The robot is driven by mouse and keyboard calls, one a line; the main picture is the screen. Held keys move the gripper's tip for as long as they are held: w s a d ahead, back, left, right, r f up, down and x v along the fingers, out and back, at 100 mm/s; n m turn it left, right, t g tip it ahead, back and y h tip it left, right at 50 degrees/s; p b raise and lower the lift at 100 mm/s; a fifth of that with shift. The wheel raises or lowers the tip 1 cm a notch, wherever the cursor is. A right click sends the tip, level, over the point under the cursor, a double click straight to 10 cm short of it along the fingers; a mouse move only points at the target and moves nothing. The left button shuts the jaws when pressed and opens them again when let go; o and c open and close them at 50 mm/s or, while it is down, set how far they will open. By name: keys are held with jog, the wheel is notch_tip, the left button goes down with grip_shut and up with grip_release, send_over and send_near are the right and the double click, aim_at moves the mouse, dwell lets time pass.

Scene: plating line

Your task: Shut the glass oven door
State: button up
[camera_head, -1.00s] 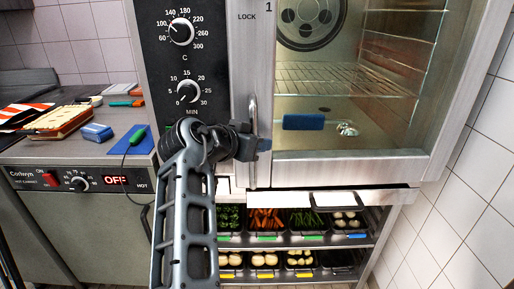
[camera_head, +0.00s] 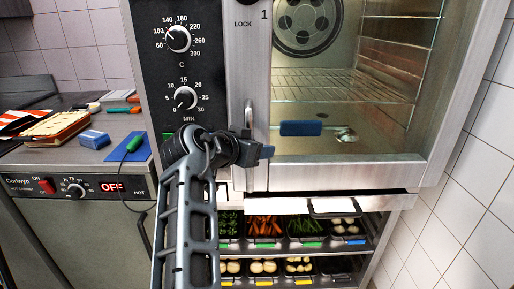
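The glass oven door (camera_head: 345,170) stands in front of the oven cavity, its steel frame on the left bearing a vertical handle (camera_head: 249,118). The wire rack and round fan show through the glass. I cannot tell whether the door is fully flush with the oven body. My gripper (camera_head: 262,152) is at the lower part of the handle, against or very close to the door's frame. Its fingers are seen from behind and partly hidden by my wrist, so their opening does not show clearly.
A control panel (camera_head: 182,70) with two knobs is left of the door. Below, a shelf rack (camera_head: 300,250) holds trays of vegetables. A counter (camera_head: 60,155) at left carries a blue sponge (camera_head: 94,139) and other items. A tiled wall (camera_head: 465,200) is at right.

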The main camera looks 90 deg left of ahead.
jog(key=shift+a+r, duration=0.15)
jog(key=shift+a, duration=0.05)
dwell(0.6)
jog(key=shift+d, duration=0.1)
jog(key=v, duration=0.8)
jog(key=shift+s+f, duration=0.2)
jog(key=shift+f, duration=0.05)
